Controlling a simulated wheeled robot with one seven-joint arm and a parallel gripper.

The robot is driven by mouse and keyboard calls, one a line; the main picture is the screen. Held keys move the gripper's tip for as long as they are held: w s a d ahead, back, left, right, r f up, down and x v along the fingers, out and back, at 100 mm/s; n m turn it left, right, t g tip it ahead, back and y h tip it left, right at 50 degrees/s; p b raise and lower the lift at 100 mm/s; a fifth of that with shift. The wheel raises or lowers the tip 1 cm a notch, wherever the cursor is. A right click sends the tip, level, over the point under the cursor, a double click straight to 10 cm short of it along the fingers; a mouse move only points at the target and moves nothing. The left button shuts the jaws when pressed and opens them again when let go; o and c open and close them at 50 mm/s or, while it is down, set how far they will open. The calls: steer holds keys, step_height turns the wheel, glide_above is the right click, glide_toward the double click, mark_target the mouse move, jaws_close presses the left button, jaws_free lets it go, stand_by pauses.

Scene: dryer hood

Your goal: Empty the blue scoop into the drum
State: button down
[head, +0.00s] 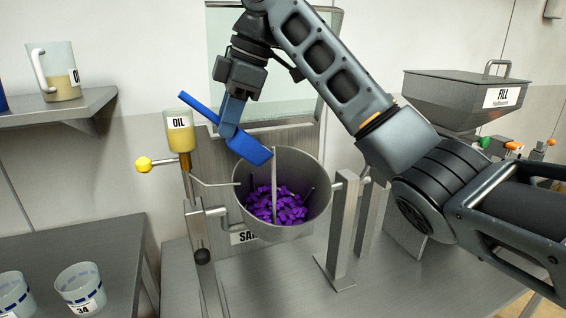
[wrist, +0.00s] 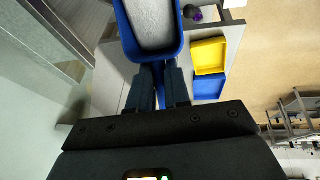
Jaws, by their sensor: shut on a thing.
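The blue scoop (head: 250,148) is over the upper left rim of the metal drum (head: 318,200), its bowl end tipped slightly down to the right. My gripper (head: 231,112) is shut on its handle, part of which sticks out to the upper left. In the wrist view the scoop's bowl (wrist: 178,50) holds pale grey-white powder (wrist: 152,22), and my gripper (wrist: 160,78) shows below it. The drum is open towards the camera, with purple pieces (head: 275,207) and a central bar inside. Whether scoop and rim touch, I cannot tell.
An oil cup (head: 180,140) and a yellow knob (head: 144,164) stand left of the drum. A metal post (head: 342,235) is at its right. A FILL hopper (head: 455,95) is at the right. The wrist view shows yellow (wrist: 209,55) and blue (wrist: 209,86) trays.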

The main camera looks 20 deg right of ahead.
steer(key=shift+d+y, duration=0.25)
steer(key=shift+y, duration=0.05)
steer(key=shift+w+d+r+y, duration=0.1)
steer(key=shift+d+r+y, duration=0.35)
steer(key=shift+d+y, duration=0.3)
steer(key=shift+w+d+r+y, duration=0.1)
steer(key=shift+d+r+y, duration=0.4)
steer(key=shift+y, duration=0.45)
stand_by(1.2)
steer(key=shift+d+r+m+y, duration=0.15)
steer(key=shift+d+m+y, duration=0.15)
steer(key=shift+d+y, duration=0.5)
stand_by(0.5)
steer(key=shift+w+d+r+y, duration=0.1)
steer(key=shift+d+r+y, duration=0.1)
steer(key=shift+d+y, duration=1.05)
steer(key=shift+w+d+y, duration=0.1)
steer(key=shift+d+y, duration=0.85)
steer(key=shift+d, duration=0.5)
stand_by(0.8)
